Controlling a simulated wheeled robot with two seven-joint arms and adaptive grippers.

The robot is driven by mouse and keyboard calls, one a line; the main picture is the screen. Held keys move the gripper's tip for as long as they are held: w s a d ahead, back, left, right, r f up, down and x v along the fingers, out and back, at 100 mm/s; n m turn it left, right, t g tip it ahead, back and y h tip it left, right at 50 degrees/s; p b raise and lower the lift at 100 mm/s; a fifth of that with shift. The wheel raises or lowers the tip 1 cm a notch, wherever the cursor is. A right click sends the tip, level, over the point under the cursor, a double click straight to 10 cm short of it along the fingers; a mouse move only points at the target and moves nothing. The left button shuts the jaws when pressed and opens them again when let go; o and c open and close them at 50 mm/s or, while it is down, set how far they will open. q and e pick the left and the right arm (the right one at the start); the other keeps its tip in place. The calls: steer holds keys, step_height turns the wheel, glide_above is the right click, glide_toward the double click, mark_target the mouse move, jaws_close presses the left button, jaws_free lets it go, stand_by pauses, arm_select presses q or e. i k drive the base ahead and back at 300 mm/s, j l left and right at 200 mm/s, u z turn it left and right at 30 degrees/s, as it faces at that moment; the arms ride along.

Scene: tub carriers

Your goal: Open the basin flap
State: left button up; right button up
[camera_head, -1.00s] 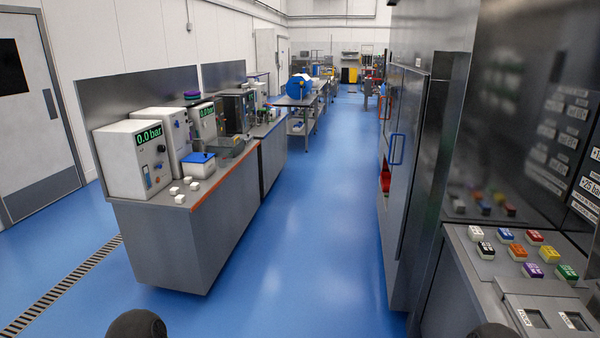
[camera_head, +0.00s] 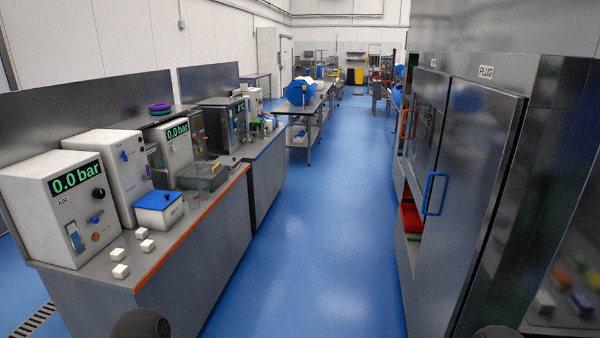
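I cannot make out a basin flap for certain in this view. On the right stands a tall steel cabinet (camera_head: 475,170) with a blue handle (camera_head: 434,194) on its shut door and a label reading PLUG above it. Further along it is an orange handle (camera_head: 404,124). A low opening beside the blue handle shows red bins (camera_head: 411,220). Neither of my grippers is in view; only dark rounded parts, probably of my arms, show at the bottom edge.
A steel bench (camera_head: 190,262) on the left carries white boxes with 0.0 bar displays (camera_head: 75,180), a blue-lidded box (camera_head: 158,209) and small white blocks (camera_head: 121,271). The blue floor (camera_head: 300,250) between bench and cabinet is clear. Tables with a blue drum (camera_head: 300,92) stand further back.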

mark_target(226, 160)
steer(key=i, duration=2)
steer(key=i+l+u, duration=0.15)
steer(key=i+u, duration=0.25)
steer(key=i, duration=0.25)
steer(key=i+l+u, duration=0.4)
steer(key=i, duration=0.25)
steer(key=i+l+u, duration=0.4)
steer(key=i+l, duration=0.1)
steer(key=i, duration=0.1)
